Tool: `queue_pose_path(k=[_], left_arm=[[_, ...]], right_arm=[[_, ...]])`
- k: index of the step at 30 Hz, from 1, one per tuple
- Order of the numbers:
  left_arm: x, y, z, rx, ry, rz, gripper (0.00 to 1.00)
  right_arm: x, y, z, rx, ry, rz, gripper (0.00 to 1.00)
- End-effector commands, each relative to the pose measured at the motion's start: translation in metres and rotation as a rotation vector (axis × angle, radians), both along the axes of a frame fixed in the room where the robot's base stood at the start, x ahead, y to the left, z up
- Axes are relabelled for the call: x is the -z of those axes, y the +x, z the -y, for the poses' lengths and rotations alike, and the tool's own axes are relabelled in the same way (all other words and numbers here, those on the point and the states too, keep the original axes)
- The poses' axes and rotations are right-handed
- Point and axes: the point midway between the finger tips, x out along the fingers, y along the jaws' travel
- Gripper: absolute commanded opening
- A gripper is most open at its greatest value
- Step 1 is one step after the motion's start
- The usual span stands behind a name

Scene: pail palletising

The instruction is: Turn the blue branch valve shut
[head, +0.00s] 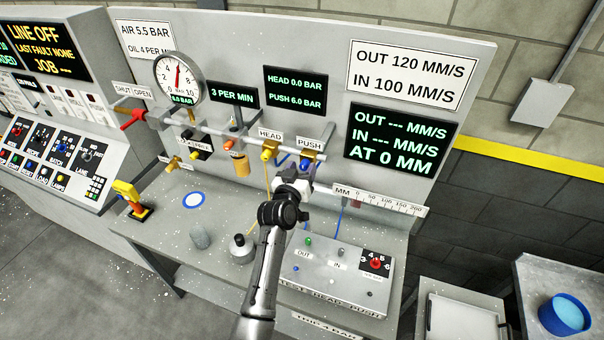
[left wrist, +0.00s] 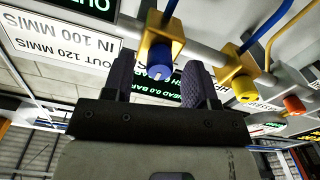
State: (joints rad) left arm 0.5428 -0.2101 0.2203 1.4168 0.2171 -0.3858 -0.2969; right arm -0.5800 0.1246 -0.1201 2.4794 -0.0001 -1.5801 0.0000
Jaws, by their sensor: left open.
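My left gripper is open there, with one dark finger on each side of the knob (left wrist: 160,85). I cannot tell whether the fingers touch it. The display (head: 295,91) reads HEAD 0.0 BAR and PUSH 6.0 BAR. My right gripper is not in view.
The yellow HEAD valve (head: 268,151) is close on the left, with its yellow knob (left wrist: 246,90) beside my fingers. A red handle (head: 132,118) and a round gauge (head: 178,78) are farther left. A control box (head: 330,268) sits on the bench below my arm.

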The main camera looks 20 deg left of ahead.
Motion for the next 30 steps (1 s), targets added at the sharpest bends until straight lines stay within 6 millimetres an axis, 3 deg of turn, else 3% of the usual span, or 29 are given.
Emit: queue_pose_path(k=[11,27,30], left_arm=[[-0.0005,0.0031,0.0002,0.0,0.0,0.0,0.53],[-0.0003,0.0029,0.0001,0.0,0.0,0.0,0.03],[-0.0003,0.0029,0.0,0.0,0.003,0.0,0.03]], right_arm=[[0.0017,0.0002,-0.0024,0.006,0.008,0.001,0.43],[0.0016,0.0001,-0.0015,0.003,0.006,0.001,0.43],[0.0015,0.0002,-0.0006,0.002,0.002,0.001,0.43]])
